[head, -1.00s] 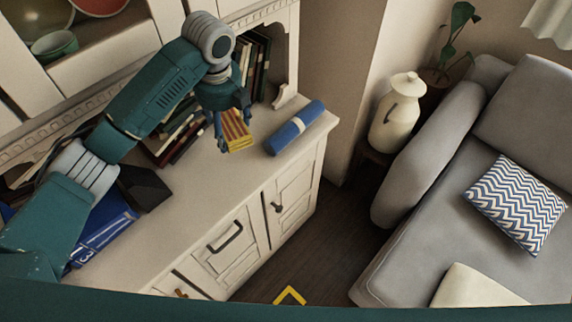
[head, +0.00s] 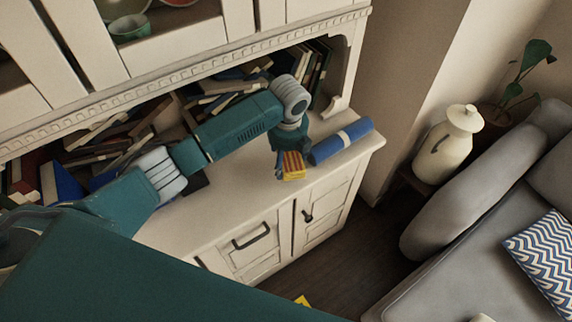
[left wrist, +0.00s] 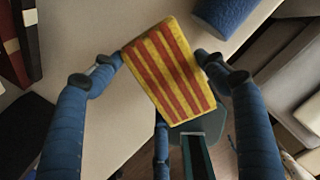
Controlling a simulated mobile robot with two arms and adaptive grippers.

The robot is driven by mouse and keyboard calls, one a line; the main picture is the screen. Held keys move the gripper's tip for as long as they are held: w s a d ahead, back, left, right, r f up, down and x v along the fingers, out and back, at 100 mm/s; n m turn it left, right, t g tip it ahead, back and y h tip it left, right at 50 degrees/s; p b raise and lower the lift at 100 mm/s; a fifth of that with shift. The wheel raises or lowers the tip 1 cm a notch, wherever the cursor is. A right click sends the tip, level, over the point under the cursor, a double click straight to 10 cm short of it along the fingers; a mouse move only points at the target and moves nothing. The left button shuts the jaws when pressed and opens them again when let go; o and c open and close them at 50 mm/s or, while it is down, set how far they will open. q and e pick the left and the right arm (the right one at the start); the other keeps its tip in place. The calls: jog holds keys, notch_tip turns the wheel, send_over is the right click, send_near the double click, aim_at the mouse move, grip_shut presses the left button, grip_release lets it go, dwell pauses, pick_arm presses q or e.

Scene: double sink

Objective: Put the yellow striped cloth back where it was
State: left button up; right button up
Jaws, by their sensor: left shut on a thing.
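The yellow striped cloth (head: 292,166), folded into a small block with red stripes, is in my left gripper (head: 285,160) over the front part of the cabinet top. In the left wrist view the cloth (left wrist: 168,72) is tilted between the blue fingers of my left gripper (left wrist: 160,75), which are shut on it. Whether the cloth touches the cabinet top is hard to tell. My right gripper is not in view.
Many books (head: 130,125) lean in the shelf behind my arm. A cream jar (head: 447,145) and a grey sofa (head: 440,262) stand at right.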

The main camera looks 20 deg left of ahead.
aim_at(287, 161)
pick_arm(q)
notch_tip(287, 161, down, 4)
jog(key=shift+s+r, duration=0.1)
jog(key=shift+r, duration=0.1)
jog(key=shift+f, duration=0.4)
jog(key=o, duration=1)
jog(key=shift+f, duration=0.15)
jog(key=shift+r, duration=0.35)
jog(key=r, duration=0.7)
jog(key=s+r+b, duration=0.1)
jog(key=r, duration=0.2)
jog(key=shift+s+d+r, duration=0.1)
jog(key=shift+d+r, duration=0.1)
jog(key=shift+d, duration=0.2)
jog(key=shift+s+r, duration=0.15)
jog(key=shift+r, duration=0.4)
